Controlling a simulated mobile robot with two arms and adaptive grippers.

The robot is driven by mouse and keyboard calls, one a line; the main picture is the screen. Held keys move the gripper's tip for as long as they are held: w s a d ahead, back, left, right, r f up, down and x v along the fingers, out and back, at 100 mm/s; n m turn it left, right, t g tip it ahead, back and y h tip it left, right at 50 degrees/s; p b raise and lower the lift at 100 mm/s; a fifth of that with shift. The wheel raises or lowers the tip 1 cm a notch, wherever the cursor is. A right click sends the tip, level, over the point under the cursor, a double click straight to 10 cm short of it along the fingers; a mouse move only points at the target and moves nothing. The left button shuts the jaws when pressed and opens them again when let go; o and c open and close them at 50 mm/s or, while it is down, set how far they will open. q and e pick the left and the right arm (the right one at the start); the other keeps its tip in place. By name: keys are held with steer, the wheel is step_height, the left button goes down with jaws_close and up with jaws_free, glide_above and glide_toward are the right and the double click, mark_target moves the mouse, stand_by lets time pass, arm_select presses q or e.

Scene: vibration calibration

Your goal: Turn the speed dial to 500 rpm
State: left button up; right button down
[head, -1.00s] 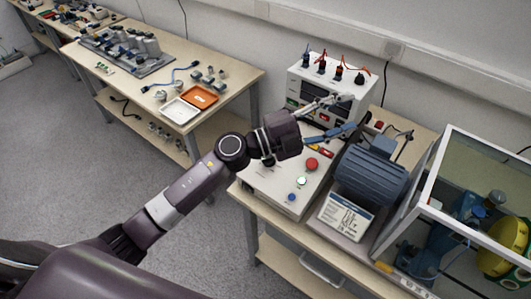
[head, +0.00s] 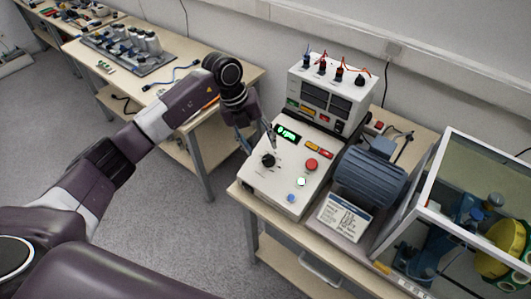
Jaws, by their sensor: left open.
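The speed dial (head: 268,160) is a black knob on the sloped top of the white control box (head: 262,187). A green display (head: 287,134) behind it appears to read 0 rpm. My left gripper (head: 257,141) is open and empty, its fingers pointing down just behind and to the left of the dial. One finger is close to the dial in the picture; I cannot tell whether it touches. The dial's scale marks are too small to read. My right gripper is not in view.
A white power unit (head: 327,98) stands behind. A blue motor (head: 370,180) and a framed clear enclosure (head: 452,195) stand to the right.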

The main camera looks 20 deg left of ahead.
mark_target(267, 157)
arm_select(q)
steer(key=p+x, duration=0.1)
steer(key=x, duration=0.4)
steer(key=shift+w+d+f, duration=0.1)
steer(key=shift+d+f, duration=0.05)
steer(key=shift+f, duration=0.15)
steer(key=c, duration=1.2)
